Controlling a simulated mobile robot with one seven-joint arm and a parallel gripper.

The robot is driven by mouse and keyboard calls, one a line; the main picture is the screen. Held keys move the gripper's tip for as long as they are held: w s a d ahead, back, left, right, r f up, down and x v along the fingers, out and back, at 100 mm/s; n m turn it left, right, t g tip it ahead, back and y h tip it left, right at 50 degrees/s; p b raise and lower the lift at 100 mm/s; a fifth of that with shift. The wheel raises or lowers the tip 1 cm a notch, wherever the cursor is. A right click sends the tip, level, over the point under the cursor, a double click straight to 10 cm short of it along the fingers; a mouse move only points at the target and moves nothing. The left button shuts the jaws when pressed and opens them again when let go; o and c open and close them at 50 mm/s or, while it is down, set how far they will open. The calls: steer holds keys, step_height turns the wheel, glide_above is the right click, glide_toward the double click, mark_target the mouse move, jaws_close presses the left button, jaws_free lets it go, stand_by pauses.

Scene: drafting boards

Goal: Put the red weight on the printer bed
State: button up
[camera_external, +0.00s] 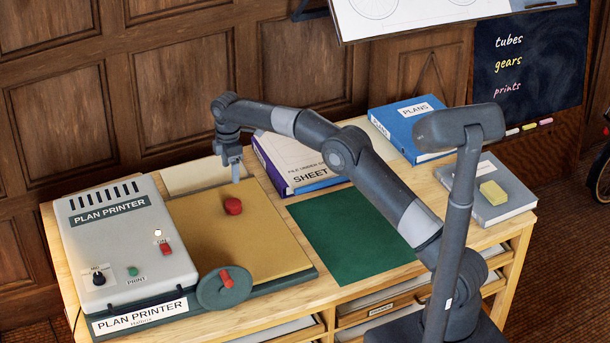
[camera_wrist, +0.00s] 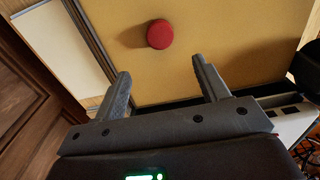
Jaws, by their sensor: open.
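The red weight (camera_external: 233,206) is a small round puck. It lies on the tan printer bed (camera_external: 262,250), toward the bed's back. In the wrist view the red weight (camera_wrist: 160,34) sits on the tan printer bed (camera_wrist: 240,40), beyond my fingertips and apart from them. My gripper (camera_external: 236,172) is above the back of the bed, close behind the weight in the outside view. My gripper (camera_wrist: 163,80) is open with nothing between its fingers.
The grey plan printer (camera_external: 125,240) stands left of the bed, with a handwheel (camera_external: 224,287) at the front. A green mat (camera_external: 350,235) lies to the right, clear. A binder (camera_external: 295,160), a blue book (camera_external: 408,125) and a grey book with a yellow block (camera_external: 493,192) lie behind and right.

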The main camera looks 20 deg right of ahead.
steer(key=s+d+r+m+t, duration=0.1)
steer(key=s+d+r+m, duration=0.3)
steer(key=s+d+r, duration=0.55)
steer(key=s+d+r+m+t, duration=0.2)
steer(key=s+d+r+m, duration=0.4)
steer(key=d+r, duration=0.55)
steer(key=s+d+m+t, duration=0.1)
steer(key=s+d+m, duration=0.1)
steer(key=s+d, duration=0.35)
steer(key=s+d+m, duration=0.1)
steer(key=s+d, duration=0.2)
steer(key=s, duration=0.6)
steer(key=s+d+f+m, duration=0.2)
steer(key=s+f, duration=0.1)
steer(key=s, duration=0.4)
steer(key=s+d+f+m+t, duration=0.1)
steer(key=s+d+f+m, duration=0.2)
steer(key=s, duration=0.4)
steer(key=shift+f+t, duration=0.3)
steer(key=shift+f, duration=0.05)
steer(key=shift+o, duration=0.2)
steer(key=shift+s, duration=0.1)
